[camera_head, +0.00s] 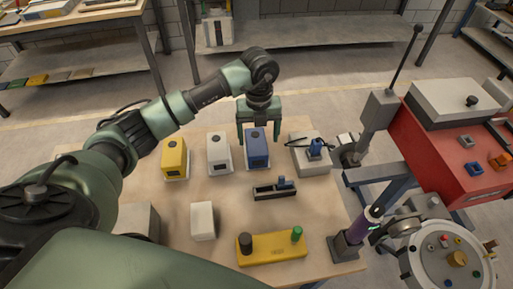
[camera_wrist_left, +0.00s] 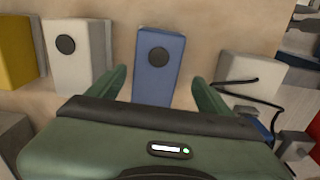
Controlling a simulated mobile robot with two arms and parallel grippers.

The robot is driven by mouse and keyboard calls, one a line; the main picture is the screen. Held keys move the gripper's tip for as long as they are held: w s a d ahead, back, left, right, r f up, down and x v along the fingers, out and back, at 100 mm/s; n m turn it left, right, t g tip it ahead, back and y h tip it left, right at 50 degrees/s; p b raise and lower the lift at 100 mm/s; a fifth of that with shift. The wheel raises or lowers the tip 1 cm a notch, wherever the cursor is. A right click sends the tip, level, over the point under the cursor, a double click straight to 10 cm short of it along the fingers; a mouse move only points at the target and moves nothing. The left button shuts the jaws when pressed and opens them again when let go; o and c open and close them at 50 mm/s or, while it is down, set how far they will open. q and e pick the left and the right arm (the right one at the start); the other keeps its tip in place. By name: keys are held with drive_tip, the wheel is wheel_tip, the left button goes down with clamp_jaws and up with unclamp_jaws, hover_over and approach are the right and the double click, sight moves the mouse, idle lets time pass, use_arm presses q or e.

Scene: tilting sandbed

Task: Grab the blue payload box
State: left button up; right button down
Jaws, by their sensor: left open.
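The blue payload box (camera_head: 257,153) stands upright on the wooden table, near its far edge, between a white box and a grey block. In the wrist view it shows as a blue box (camera_wrist_left: 160,62) with a dark round knob on top. My left gripper (camera_head: 258,139) is open above it, with its green fingers on either side of the box. In the wrist view the left gripper (camera_wrist_left: 160,84) shows one finger on each side, with gaps between fingers and box. Nothing is held. My right gripper is not in view.
To the left stand a white box (camera_head: 218,153) and a yellow box (camera_head: 174,158). A grey block (camera_head: 311,157) with a black cable is close on the right. In front are a black slotted holder (camera_head: 275,190), a small white block (camera_head: 203,220) and a yellow fixture (camera_head: 270,250). Red equipment (camera_head: 445,150) stands right.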

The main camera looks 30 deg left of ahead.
sight(256, 141)
use_arm(q)
drive_tip(key=shift+s+f+p, duration=0.2)
drive_tip(key=shift+f+p, duration=0.15)
drive_tip(key=shift+f, duration=0.4)
drive_tip(key=f, duration=0.2)
drive_tip(key=f+p, duration=0.1)
drive_tip(key=shift+a+f, duration=0.25)
drive_tip(key=shift+f, duration=0.1)
drive_tip(key=shift+w+f, duration=0.1)
drive_tip(key=shift+f, duration=0.35)
drive_tip(key=shift+c, duration=0.3)
drive_tip(key=shift+r, duration=0.1)
clamp_jaws()
